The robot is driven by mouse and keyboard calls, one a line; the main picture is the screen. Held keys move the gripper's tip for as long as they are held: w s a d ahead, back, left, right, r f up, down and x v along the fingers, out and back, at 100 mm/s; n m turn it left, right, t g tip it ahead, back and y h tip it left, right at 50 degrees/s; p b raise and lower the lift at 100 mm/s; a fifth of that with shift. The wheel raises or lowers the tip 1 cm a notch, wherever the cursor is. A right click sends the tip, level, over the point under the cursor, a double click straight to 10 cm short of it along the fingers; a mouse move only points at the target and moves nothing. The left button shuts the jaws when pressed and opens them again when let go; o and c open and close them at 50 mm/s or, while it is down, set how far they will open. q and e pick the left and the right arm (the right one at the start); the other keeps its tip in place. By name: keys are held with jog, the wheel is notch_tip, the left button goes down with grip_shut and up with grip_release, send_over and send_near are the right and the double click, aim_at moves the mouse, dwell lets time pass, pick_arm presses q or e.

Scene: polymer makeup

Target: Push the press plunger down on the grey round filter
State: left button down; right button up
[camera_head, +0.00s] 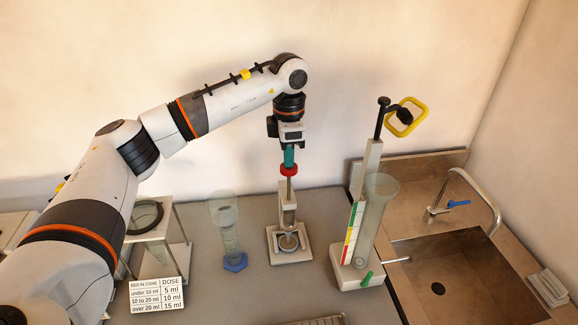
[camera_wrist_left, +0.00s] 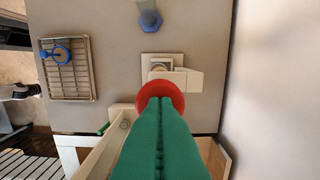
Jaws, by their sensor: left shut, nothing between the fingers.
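The press stands on the grey table with a white base (camera_head: 301,257), an upright frame and a thin rod topped by a red round plunger knob (camera_head: 289,170). The grey round filter (camera_head: 288,243) lies on the base below the rod. My left gripper (camera_head: 289,163) points straight down, its green fingers shut and empty, right over the knob; the tips seem to meet its top. In the left wrist view the fingers (camera_wrist_left: 160,105) cover part of the red knob (camera_wrist_left: 160,88), with the press base (camera_wrist_left: 156,58) beyond. My right gripper is not in view.
A clear cone with a blue foot (camera_head: 235,262) stands left of the press. A tall clear cylinder stand (camera_head: 372,215) with a coloured scale is at the right, near the sink (camera_head: 450,265). A dose card (camera_head: 157,295) and a framed stand (camera_head: 160,235) are at the left.

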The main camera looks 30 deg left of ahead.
pick_arm(q)
jog(key=shift+f+b, duration=2.3)
jog(key=shift+f, duration=1.5)
jog(key=shift+r, duration=0.15)
jog(key=shift+r+p, duration=3)
jog(key=shift+r, duration=1.4)
jog(key=shift+f, duration=0.1)
